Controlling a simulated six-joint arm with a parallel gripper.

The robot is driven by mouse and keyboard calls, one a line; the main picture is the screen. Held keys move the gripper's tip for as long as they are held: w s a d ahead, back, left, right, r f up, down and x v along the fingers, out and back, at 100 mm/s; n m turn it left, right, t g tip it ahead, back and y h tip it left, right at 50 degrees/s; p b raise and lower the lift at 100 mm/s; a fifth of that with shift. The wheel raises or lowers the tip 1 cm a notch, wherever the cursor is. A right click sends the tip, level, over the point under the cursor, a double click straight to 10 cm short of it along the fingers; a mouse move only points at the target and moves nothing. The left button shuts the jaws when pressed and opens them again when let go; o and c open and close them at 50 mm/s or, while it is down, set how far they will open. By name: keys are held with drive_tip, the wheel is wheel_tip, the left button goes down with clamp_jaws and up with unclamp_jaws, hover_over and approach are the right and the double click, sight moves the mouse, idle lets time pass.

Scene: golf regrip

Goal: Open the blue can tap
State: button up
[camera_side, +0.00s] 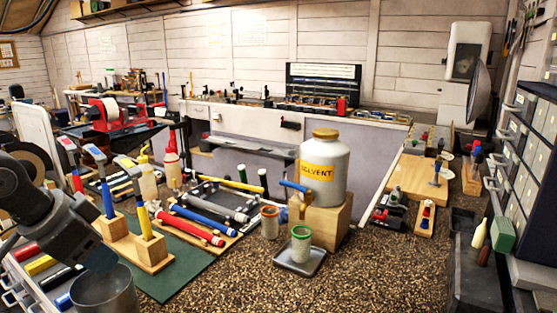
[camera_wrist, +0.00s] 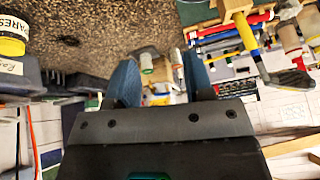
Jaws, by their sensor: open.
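The white solvent can (camera_side: 325,165) with an orange label and gold cap stands upright on a wooden block (camera_side: 327,219) in the side view. Its blue tap (camera_side: 293,186) sticks out to the left, low on the can. A green-rimmed cup (camera_side: 301,246) stands on a dark tray (camera_side: 299,264) near the tap. My gripper (camera_wrist: 160,78) is open and empty in the wrist view, its two blue fingers apart. In the side view my arm is at the lower left, well away from the can. The tap cannot be made out in the wrist view.
Golf clubs in wooden stands (camera_side: 153,252), colored grips on a green mat (camera_side: 177,277) and a grey bucket (camera_side: 104,293) lie at the left. The speckled bench (camera_side: 365,270) is clear at the front.

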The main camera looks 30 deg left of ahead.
drive_tip(key=w+r+m, duration=0.1)
drive_tip(key=w+r, duration=0.1)
drive_tip(key=w, duration=0.1)
drive_tip(key=w+d+r+m, duration=0.1)
drive_tip(key=w+r+m, duration=0.1)
drive_tip(key=w, duration=0.2)
drive_tip(key=w+r+m, duration=0.2)
drive_tip(key=w+r, duration=0.1)
drive_tip(key=w, duration=0.1)
drive_tip(key=shift+w+d, duration=0.2)
drive_tip(key=shift+d, duration=0.2)
drive_tip(key=shift+c, duration=0.2)
drive_tip(key=m+t, duration=0.1)
drive_tip(key=m, duration=1)
approach(285, 182)
drive_tip(key=x, duration=0.9)
drive_tip(key=shift+w+f, duration=0.1)
drive_tip(key=shift+c, duration=0.2)
